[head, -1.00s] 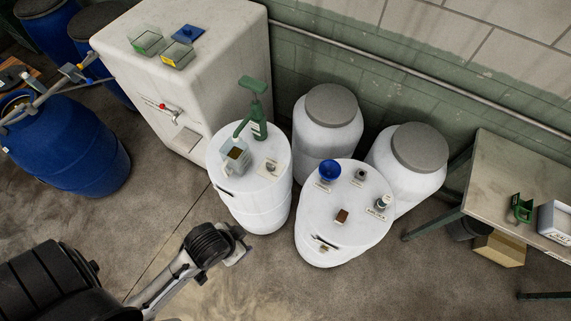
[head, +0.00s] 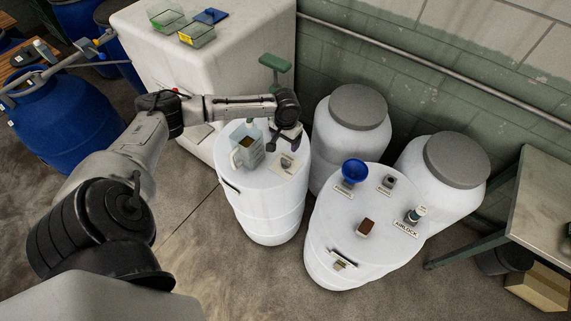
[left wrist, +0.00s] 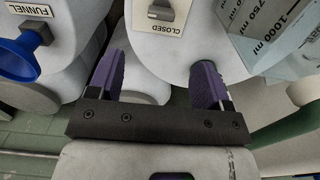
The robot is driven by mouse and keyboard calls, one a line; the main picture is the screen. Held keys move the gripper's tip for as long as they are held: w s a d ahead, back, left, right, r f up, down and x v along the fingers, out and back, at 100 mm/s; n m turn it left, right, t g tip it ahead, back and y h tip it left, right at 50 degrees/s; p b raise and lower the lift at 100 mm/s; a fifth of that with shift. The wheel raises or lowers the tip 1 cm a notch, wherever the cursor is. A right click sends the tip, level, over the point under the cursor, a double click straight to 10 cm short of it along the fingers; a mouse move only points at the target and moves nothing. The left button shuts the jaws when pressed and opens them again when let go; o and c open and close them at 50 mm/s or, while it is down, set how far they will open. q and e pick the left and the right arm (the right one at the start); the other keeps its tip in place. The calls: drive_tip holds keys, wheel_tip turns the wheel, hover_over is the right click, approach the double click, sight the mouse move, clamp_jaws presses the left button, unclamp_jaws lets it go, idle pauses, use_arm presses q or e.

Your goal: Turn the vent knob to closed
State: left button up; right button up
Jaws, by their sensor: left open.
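The vent knob (head: 287,161) is a small grey knob on a pale label card on top of the left white drum (head: 262,195). In the left wrist view the knob (left wrist: 160,12) shows at the top edge, above the word CLOSED; its far part is cut off. My left gripper (head: 295,143) is over the back right of that drum top, close to the knob but apart from it. In the left wrist view its two purple fingers (left wrist: 156,72) are spread with nothing between them. My right gripper is not in view.
A clear measuring jug (head: 247,148) stands beside the knob, and a green pump (head: 275,66) rises behind my wrist. The right drum (head: 325,245) carries a blue funnel (head: 354,171) and an airlock (head: 415,214). Grey-lidded drums (head: 358,107) stand behind.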

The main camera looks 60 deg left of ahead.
sight(285, 161)
use_arm(q)
drive_tip(key=f+b, duration=0.1)
drive_tip(key=f, duration=1.2)
drive_tip(key=shift+a+f, duration=0.2)
